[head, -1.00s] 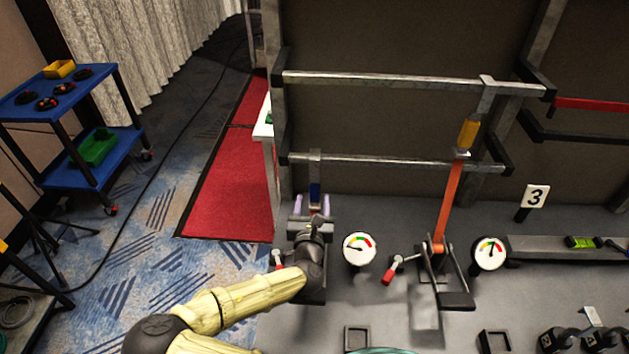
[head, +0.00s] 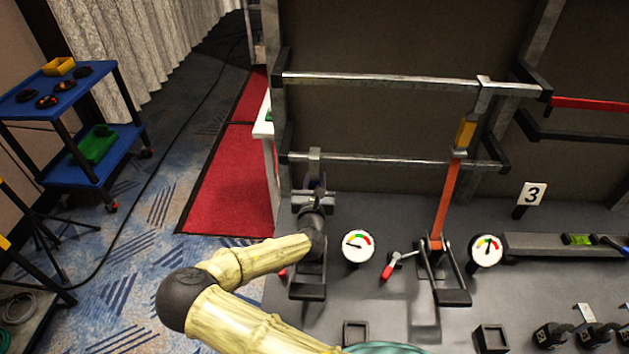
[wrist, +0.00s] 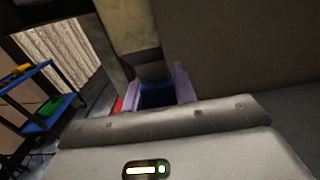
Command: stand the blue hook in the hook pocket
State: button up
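The blue hook hangs from the lower left rail; its grey metal top (head: 315,157) shows in the head view, while my gripper hides its blue part. In the wrist view, the blue part (wrist: 158,95) fills the space between the two purple fingers. My gripper (head: 317,184) is at the hook just below the rail, with its fingers close in on both sides of it, and looks shut on it. Two small open square frames stand on the bench top: one (head: 356,332) at front centre and a deeper one (head: 490,338) to its right. I cannot tell which is the hook pocket.
An orange strap (head: 446,200) runs from the upper rail to a ratchet (head: 440,262) right of my arm. The lower rail (head: 400,163) crosses just above my gripper. Dark clamps (head: 555,335) stand front right.

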aim_at(314, 178)
jog(key=c, duration=0.3)
jog(key=shift+r+p, duration=0.95)
jog(key=shift+r, duration=0.7)
jog(key=shift+c, duration=0.2)
jog(key=shift+s, duration=0.1)
jog(key=shift+s+a, duration=0.15)
jog(key=shift+s, duration=3.45)
